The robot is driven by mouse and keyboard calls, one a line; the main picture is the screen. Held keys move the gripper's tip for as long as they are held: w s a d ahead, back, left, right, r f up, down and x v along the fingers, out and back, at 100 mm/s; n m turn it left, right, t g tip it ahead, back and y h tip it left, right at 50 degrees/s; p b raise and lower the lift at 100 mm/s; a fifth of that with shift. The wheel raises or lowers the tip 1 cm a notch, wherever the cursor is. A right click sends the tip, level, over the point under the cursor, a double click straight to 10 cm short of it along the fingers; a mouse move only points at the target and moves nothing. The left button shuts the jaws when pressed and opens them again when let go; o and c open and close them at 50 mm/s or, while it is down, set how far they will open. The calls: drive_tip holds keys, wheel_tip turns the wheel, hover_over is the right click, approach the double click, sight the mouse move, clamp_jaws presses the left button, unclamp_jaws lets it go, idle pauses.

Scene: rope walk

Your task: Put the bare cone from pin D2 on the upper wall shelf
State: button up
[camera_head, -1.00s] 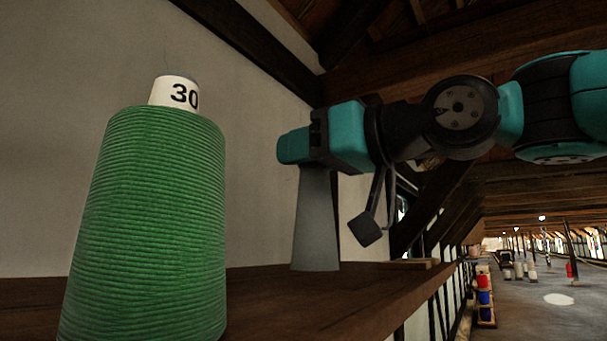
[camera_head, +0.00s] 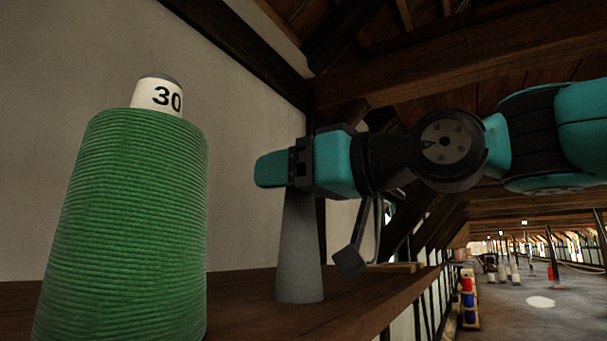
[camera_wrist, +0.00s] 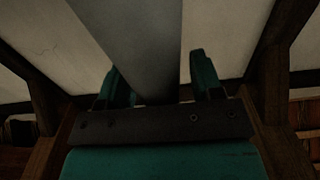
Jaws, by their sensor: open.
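The bare grey cone (camera_head: 300,255) stands upright on the wooden wall shelf (camera_head: 350,310), with its wide end down on the boards. It also shows in the wrist view (camera_wrist: 138,30), running between the two fingers. My gripper (camera_head: 272,168) is at the narrow top of the cone and hides its tip in the head view. In the wrist view my gripper (camera_wrist: 161,78) is open, one teal finger on each side of the cone. A gap shows beside the right finger; contact at the left finger is hard to tell.
A large green yarn cone (camera_head: 125,225) with a white top marked 30 (camera_head: 157,95) stands on the shelf at the left, apart from the grey cone. The pale wall is behind. The long hall floor (camera_head: 520,310) lies open at lower right.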

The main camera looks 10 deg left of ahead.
drive_tip(key=shift+d+b, duration=0.3)
drive_tip(key=b+v, duration=0.4)
drive_tip(key=v, duration=0.7)
drive_tip(key=shift+s+d+b, duration=0.15)
drive_tip(key=shift+d+b, duration=0.05)
drive_tip(key=shift+b, duration=0.1)
